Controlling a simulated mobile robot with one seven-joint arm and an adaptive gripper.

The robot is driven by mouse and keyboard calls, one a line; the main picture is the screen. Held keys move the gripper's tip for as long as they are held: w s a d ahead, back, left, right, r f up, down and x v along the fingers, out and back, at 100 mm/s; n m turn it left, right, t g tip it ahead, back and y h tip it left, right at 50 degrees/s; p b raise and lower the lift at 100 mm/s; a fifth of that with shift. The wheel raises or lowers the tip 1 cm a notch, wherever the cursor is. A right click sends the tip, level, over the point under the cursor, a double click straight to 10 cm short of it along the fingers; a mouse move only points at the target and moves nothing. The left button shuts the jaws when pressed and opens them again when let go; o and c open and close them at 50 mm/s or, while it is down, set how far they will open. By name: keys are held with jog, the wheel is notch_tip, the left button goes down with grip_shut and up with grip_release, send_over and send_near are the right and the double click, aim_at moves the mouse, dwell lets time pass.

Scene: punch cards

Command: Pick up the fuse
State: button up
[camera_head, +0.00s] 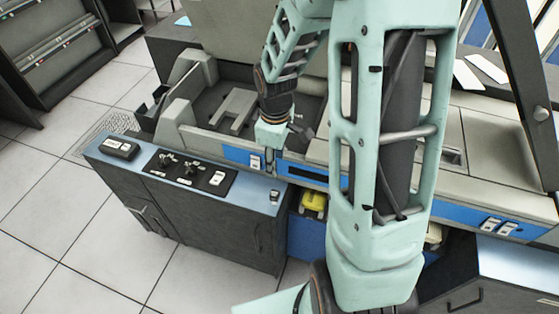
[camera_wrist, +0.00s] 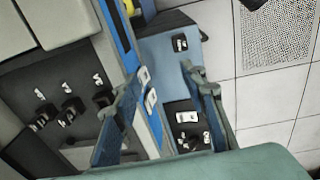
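A small dark piece with pale marks (camera_head: 274,197), possibly the fuse, sits on the blue cabinet top near its right end. It also shows in the wrist view (camera_wrist: 180,43), beyond my fingertips. My gripper (camera_wrist: 158,82) has its two fingers spread wide, with nothing held between them. In the head view my gripper (camera_head: 270,148) hangs over the machine's front edge, behind and above the small piece and apart from it. Its fingers are hard to make out there.
The cabinet top (camera_head: 240,208) also bears a black box (camera_head: 119,149) and a dark switch panel (camera_head: 190,173). The blue-fronted machine (camera_head: 215,143) stands behind. A yellow object (camera_head: 314,204) is in the gap to the right. Tiled floor (camera_head: 75,225) is clear at left.

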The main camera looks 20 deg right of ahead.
jog(key=s, duration=0.1)
jog(key=s+f, duration=0.1)
jog(key=s, duration=0.1)
jog(key=shift+s+a+f+g, duration=0.1)
jog(key=shift+s+g, duration=0.1)
jog(key=shift+g, duration=0.2)
send_over(275, 193)
jog(key=f, duration=0.4)
jog(key=shift+s+d+f, duration=0.2)
jog(key=shift+d+f, duration=0.1)
jog(key=shift+f, duration=0.05)
jog(key=shift+w+a+f, duration=0.1)
jog(key=shift+a+f, duration=0.1)
jog(key=shift+f, duration=0.95)
jog(key=shift+w+a+f, duration=0.1)
jog(key=shift+a+f, duration=0.1)
jog(key=shift+f, duration=1.5)
jog(key=shift+c, duration=0.2)
grip_shut()
